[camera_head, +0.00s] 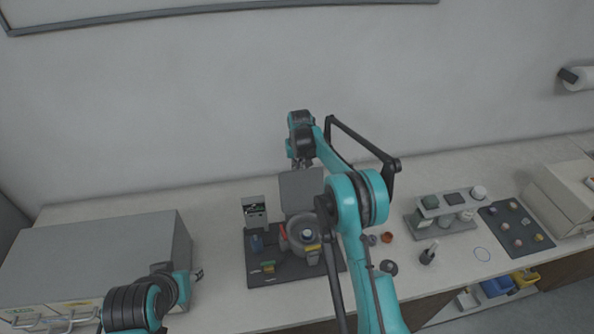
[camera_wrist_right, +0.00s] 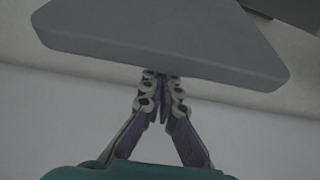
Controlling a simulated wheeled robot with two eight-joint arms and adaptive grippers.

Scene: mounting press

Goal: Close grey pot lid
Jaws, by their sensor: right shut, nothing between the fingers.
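The grey pot (camera_head: 293,246) stands on a dark mat in the head view. Its flat grey lid (camera_head: 301,188) stands raised, upright behind the pot's opening. My right gripper (camera_head: 301,163) is at the top edge of the lid, partly hidden by it. In the right wrist view the gripper (camera_wrist_right: 161,75) is shut and empty, its tips at the edge of the grey lid (camera_wrist_right: 165,40); I cannot tell whether they touch. My left gripper (camera_head: 198,274) is at the lower left beside a grey box, small and unclear.
The dark mat (camera_head: 262,291) also carries small coloured pieces. A large grey box (camera_head: 95,250) stands left. To the right are a rack (camera_head: 444,228), a dark mat with small round pieces (camera_head: 531,243) and a pale machine (camera_head: 565,192). My right arm crosses in front of the pot's right side.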

